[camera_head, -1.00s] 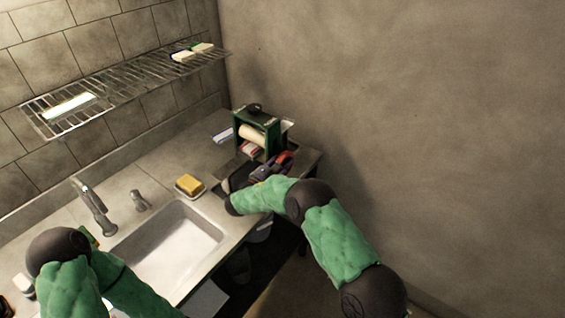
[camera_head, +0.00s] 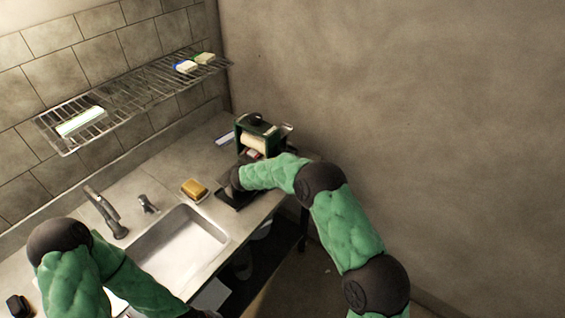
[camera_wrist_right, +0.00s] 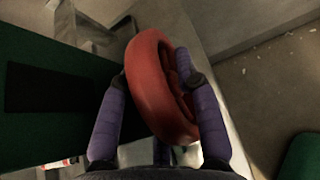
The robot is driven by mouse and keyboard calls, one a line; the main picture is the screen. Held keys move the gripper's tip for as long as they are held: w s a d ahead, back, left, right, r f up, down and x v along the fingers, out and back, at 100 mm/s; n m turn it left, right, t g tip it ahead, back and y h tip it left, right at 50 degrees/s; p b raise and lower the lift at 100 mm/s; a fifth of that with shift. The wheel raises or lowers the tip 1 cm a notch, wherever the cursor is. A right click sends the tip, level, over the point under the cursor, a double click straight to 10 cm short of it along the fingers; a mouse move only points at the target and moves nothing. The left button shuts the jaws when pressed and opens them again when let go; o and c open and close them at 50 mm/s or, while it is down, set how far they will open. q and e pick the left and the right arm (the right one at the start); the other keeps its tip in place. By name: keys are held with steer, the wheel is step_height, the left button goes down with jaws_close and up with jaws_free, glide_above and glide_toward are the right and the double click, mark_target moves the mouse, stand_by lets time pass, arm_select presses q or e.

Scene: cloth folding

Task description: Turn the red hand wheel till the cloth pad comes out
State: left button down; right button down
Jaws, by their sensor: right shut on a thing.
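A green-framed machine (camera_head: 259,131) with a cream roller stands at the far end of the counter in the head view. In the right wrist view the red hand wheel (camera_wrist_right: 152,92) stands edge-on beside a dark green panel (camera_wrist_right: 50,105). My right gripper (camera_wrist_right: 160,82) has its purple fingers on both sides of the wheel's rim and is shut on it.
A yellow sponge (camera_head: 194,187) sits on a dish between the sink (camera_head: 178,246) and the machine. A dark tray (camera_head: 228,199) lies in front of the machine. A wire shelf (camera_head: 133,98) hangs above the counter. A bare wall is close on the right.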

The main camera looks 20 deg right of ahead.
steer(key=shift+y+p, duration=0.3)
steer(key=shift+p, duration=0.15)
steer(key=shift+g, duration=0.3)
steer(key=c, duration=0.9)
jaws_free()
steer(key=v, duration=1.1)
steer(key=shift+s+a+r, duration=0.25)
